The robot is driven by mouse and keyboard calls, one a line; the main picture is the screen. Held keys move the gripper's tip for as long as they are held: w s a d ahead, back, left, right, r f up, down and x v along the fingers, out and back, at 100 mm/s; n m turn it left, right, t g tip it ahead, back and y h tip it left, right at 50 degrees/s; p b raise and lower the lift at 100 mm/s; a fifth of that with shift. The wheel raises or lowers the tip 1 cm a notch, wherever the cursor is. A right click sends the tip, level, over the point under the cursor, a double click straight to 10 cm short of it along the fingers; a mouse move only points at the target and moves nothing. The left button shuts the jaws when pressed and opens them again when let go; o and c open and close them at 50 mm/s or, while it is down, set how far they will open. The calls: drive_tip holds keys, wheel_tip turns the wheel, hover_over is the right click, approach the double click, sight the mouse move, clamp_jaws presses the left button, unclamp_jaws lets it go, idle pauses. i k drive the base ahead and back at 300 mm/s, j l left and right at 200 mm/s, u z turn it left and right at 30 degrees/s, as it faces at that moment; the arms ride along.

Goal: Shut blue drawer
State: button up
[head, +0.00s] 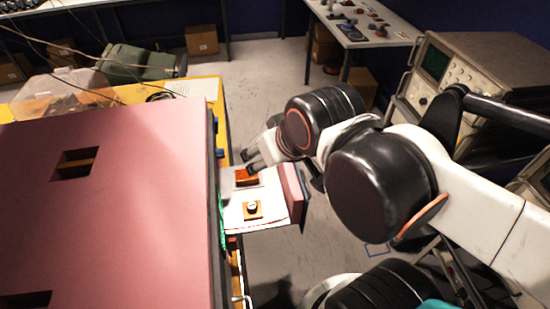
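One drawer (236,214) sticks out of the right side of the pink foam enclosure (130,200), pulled open. Its front panel is pink on the inside (291,188), with a dark blue-grey outer edge (304,196). A white sheet lines the drawer. On it are an orange-brown block (246,177) and a small orange square with a round white-and-black piece (252,209). My gripper (250,160) is over the drawer's far side, near the orange-brown block. Whether it touches anything, or how far its fingers are apart, I cannot tell.
The enclosure stands on a yellow table (212,90). A clear plastic box (65,93) is behind it. An oscilloscope (455,75) stands at right behind my arm. A white table (365,20) with small objects is at the back. The floor beyond the drawer is mostly clear.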

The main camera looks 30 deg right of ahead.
sight(281, 197)
drive_tip(key=k+l+u, duration=0.2)
drive_tip(key=k+l, duration=0.15)
drive_tip(key=l, duration=0.2)
drive_tip(key=k+l+u, duration=0.2)
drive_tip(key=k+l, duration=0.15)
drive_tip(key=l, duration=0.15)
